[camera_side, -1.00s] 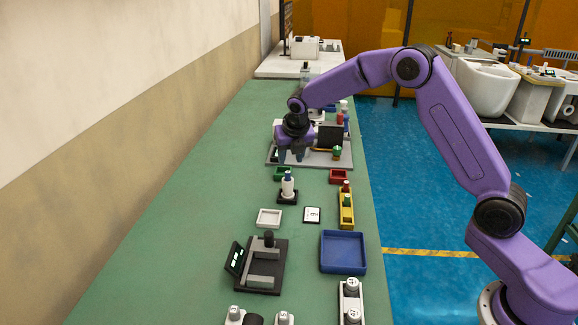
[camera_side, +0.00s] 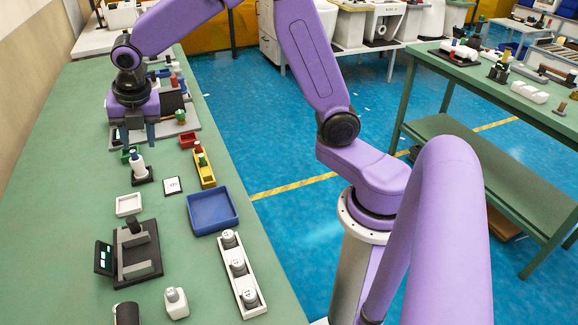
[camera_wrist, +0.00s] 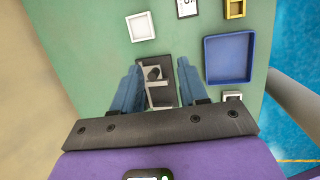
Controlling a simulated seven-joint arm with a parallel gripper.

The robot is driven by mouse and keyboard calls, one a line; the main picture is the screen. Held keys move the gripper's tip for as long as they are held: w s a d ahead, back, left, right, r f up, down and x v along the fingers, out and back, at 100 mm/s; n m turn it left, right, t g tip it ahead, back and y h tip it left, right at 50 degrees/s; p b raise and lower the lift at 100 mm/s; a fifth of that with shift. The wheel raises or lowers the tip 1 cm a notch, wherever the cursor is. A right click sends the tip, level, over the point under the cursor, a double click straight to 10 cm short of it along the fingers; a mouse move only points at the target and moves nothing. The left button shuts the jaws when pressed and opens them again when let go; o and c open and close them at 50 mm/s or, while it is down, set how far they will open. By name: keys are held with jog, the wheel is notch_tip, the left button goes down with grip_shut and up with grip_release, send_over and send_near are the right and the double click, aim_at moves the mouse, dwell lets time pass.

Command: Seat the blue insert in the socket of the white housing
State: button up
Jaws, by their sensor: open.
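A white upright piece with a blue top (camera_side: 137,166) stands in a dark base on the green bench; I cannot tell if this is the housing with the insert. In the wrist view my gripper (camera_wrist: 152,72) has two blue fingers spread apart with nothing between them. Below the gap lies a dark fixture with grey blocks and a black knob (camera_wrist: 154,73); it also shows in the side view (camera_side: 135,250). In the side view a gripper (camera_side: 138,140) hangs with fingers apart by the far grey plate, beyond the white piece.
A blue tray (camera_side: 190,212), white tray (camera_side: 121,214), yellow tray (camera_side: 210,180) and card (camera_side: 173,186) lie on the bench. A purple arm link fills the right foreground. Bare bench lies left.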

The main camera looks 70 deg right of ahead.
jog(key=s+a+m+g+y, duration=0.15)
jog(key=s+m, duration=0.45)
jog(key=s, duration=1.1)
jog(key=s+d+f+m+g, duration=0.1)
jog(key=s+m, duration=0.3)
jog(key=s, duration=0.4)
jog(key=s+d+m, duration=0.4)
jog(key=s, duration=0.4)
jog(key=shift+s+d+f+g, duration=0.2)
jog(key=shift+s+f+g, duration=0.15)
jog(key=shift+s+f, duration=0.05)
